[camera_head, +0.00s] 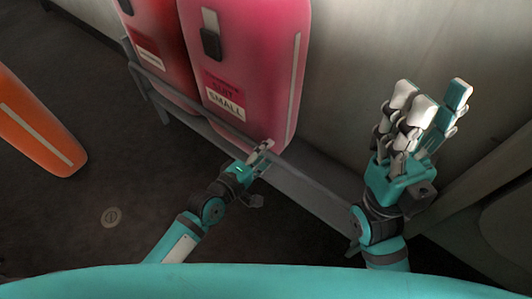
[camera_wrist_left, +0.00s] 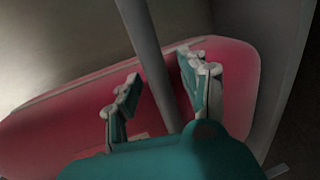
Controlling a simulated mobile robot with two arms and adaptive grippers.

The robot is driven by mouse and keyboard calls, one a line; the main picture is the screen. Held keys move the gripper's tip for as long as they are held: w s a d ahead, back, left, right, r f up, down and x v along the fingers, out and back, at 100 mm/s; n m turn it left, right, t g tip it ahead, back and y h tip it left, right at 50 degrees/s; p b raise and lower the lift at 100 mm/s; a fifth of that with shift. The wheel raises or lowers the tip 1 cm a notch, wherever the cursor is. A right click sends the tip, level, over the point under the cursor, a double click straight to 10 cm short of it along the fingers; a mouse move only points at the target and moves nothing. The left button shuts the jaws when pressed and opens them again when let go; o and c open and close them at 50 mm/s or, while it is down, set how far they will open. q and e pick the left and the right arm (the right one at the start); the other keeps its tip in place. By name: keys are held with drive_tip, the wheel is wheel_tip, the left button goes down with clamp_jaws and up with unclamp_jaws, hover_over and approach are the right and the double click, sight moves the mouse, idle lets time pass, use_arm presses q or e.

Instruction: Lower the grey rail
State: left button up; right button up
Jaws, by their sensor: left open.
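The grey rail (camera_wrist_left: 154,65) is a straight bar that crosses the left wrist view from the top and passes between the fingers of my left gripper (camera_wrist_left: 160,90). The fingers are apart, one on each side of the bar, with a gap visible. In the head view my left gripper (camera_head: 262,152) is at the lower end of the pink case, by the grey framework; the rail there is partly hidden. My right gripper (camera_head: 428,112) is raised at the right, its fingers spread and empty, away from the rail.
A pink case (camera_head: 258,55) labelled SMALL and a red case (camera_head: 158,40) stand in a grey rack (camera_head: 312,193). An orange case (camera_head: 35,125) is at the left. A pale wall (camera_head: 370,45) is behind. The dark floor at the left is mostly clear.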

use_arm(q)
drive_tip(key=shift+w+d, duration=0.15)
drive_tip(key=shift+w, duration=0.05)
clamp_jaws()
